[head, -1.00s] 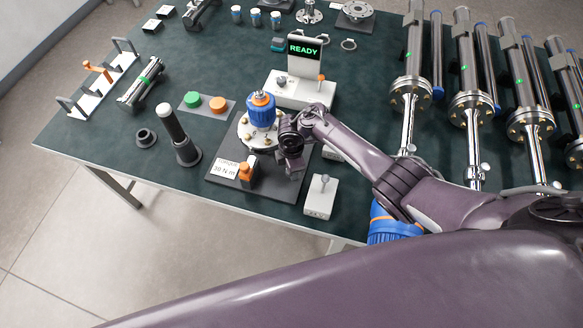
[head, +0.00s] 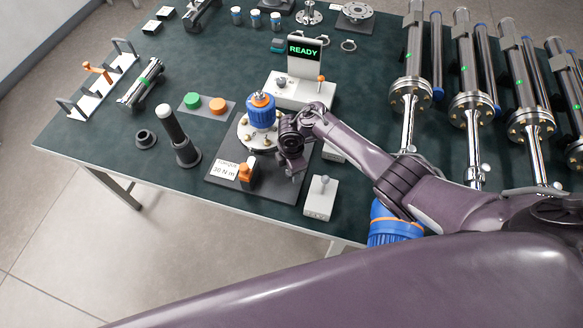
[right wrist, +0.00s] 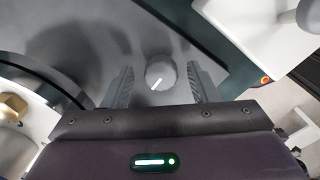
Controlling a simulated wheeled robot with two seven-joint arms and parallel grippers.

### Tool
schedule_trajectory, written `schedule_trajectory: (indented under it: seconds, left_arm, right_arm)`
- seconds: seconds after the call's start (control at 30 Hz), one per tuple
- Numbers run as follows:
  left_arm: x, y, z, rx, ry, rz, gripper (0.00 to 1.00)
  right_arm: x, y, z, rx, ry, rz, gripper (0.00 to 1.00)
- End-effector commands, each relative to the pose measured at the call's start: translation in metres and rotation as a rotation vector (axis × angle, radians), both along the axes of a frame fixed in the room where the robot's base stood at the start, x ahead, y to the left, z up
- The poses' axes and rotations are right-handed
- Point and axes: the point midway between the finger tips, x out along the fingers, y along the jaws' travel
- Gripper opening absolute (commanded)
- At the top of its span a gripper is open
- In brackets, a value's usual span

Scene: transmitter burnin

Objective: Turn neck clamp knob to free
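A round grey knob (right wrist: 161,74) with a white pointer line shows in the right wrist view, between the two dark fingers of my right gripper (right wrist: 160,67). The fingers are open, with a visible gap on each side of the knob; I cannot tell how far down they reach. In the head view my right gripper (head: 292,165) points down over the right side of the dark fixture plate (head: 272,187), beside the round flange (head: 246,137) with the blue cap (head: 261,112). The knob is hidden there by the gripper. My left gripper is not in view.
Behind is a display reading READY (head: 304,51).

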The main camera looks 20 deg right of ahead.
Motion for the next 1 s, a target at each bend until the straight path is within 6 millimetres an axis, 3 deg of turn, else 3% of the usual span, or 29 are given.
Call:
schedule_trajectory:
  seconds: [0.27,0.7,1.0]
  left_arm:
    - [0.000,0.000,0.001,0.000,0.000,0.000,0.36]
    - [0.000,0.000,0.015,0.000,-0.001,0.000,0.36]
    - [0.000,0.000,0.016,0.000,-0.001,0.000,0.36]
  right_arm:
    - [0.000,0.001,0.003,0.001,0.001,0.000,0.54]
    - [0.000,0.001,0.068,0.002,0.001,0.000,0.54]
    - [-0.001,0.000,0.078,0.000,0.001,0.000,0.54]
